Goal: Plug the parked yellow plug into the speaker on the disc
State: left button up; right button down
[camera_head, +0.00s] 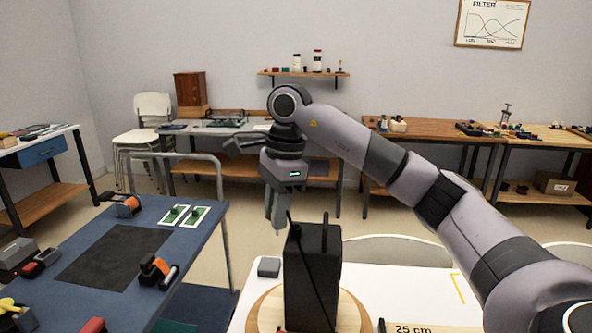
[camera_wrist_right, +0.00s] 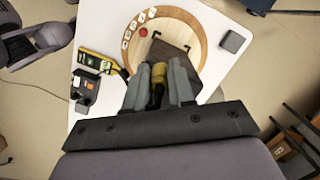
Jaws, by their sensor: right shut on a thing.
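The black speaker (camera_head: 314,265) stands upright on the round wooden disc (camera_head: 350,314) on the white table. A thin dark cable runs down its visible face. My right gripper (camera_head: 277,222) points down, above and beyond the speaker, just left of its top in the head view. In the right wrist view, my right gripper (camera_wrist_right: 158,82) is shut on the yellow plug (camera_wrist_right: 158,70), with the disc (camera_wrist_right: 201,32) behind it. The speaker's socket cannot be made out. My left gripper is not in view.
A small grey box (camera_head: 269,267) lies beside the disc. A yellow meter (camera_wrist_right: 98,62) and a dark device (camera_wrist_right: 87,86) lie on the white table. The blue bench (camera_head: 190,262) at left holds tools and green boards. Marked wood (camera_head: 435,328) lies at the front.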

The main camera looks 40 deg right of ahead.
jog(key=d+r+m, duration=0.5)
jog(key=r+m, duration=0.1)
jog(key=m, duration=0.1)
jog(key=shift+t+h, duration=0.3)
jog(key=shift+h, duration=0.1)
jog(key=f, duration=0.2)
jog(key=f+b, duration=0.1)
jog(key=f, duration=0.2)
jog(key=shift+s+a+f, duration=0.15)
jog(key=shift+a+f, duration=0.05)
jog(key=shift+f, duration=0.1)
jog(key=shift+f+b, duration=0.35)
jog(key=shift+f, duration=0.25)
jog(key=shift+f, duration=0.55)
jog(key=c, duration=0.9)
grip_release()
